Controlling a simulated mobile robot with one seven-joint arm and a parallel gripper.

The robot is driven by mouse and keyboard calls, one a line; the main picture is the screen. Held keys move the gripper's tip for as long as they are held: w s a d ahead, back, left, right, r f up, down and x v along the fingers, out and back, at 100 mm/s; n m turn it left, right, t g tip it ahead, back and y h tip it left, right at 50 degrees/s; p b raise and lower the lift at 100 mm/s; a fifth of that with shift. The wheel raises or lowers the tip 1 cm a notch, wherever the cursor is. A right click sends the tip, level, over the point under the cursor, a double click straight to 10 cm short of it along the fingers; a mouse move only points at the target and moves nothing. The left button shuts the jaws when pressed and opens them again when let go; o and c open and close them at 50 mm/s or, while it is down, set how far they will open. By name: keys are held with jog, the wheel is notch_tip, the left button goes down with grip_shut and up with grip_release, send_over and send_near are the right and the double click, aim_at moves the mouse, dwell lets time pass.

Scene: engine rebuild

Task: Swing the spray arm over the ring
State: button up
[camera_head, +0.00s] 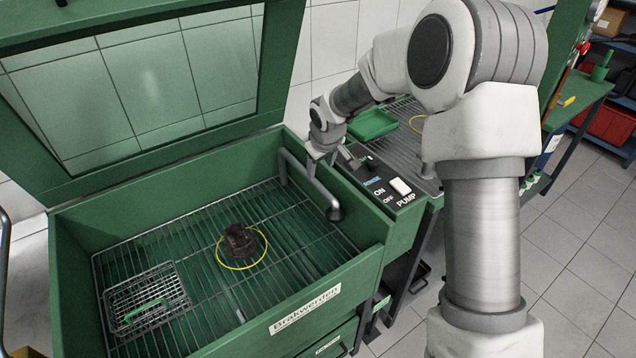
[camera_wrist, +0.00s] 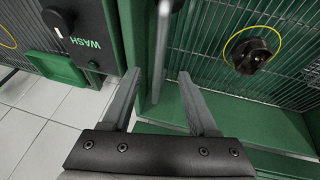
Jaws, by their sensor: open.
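The spray arm (camera_head: 311,180) is a bent grey pipe at the right side of the green wash basin, with a dark round nozzle at its lower end. The yellow ring (camera_head: 264,257) lies on the basin's wire rack around a dark metal part (camera_head: 237,241). The spray arm's end is to the right of the ring, not over it. My gripper (camera_head: 320,155) is beside the spray arm at the right wall. In the wrist view my gripper (camera_wrist: 162,80) is open, with the grey pipe (camera_wrist: 161,45) showing between its fingers. The ring (camera_wrist: 281,42) is to their right. Contact cannot be told.
A control box (camera_head: 381,190) with ON/OFF and PUMP switches sits on the basin's right wall. The glass lid (camera_head: 140,90) stands raised behind. A small wire basket (camera_head: 145,298) lies at the rack's left. Another bench with a green tray (camera_head: 372,124) is at the right.

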aim_at(318, 184)
jog(key=x, duration=1.1)
jog(key=shift+f, duration=0.1)
grip_shut()
dwell(1.1)
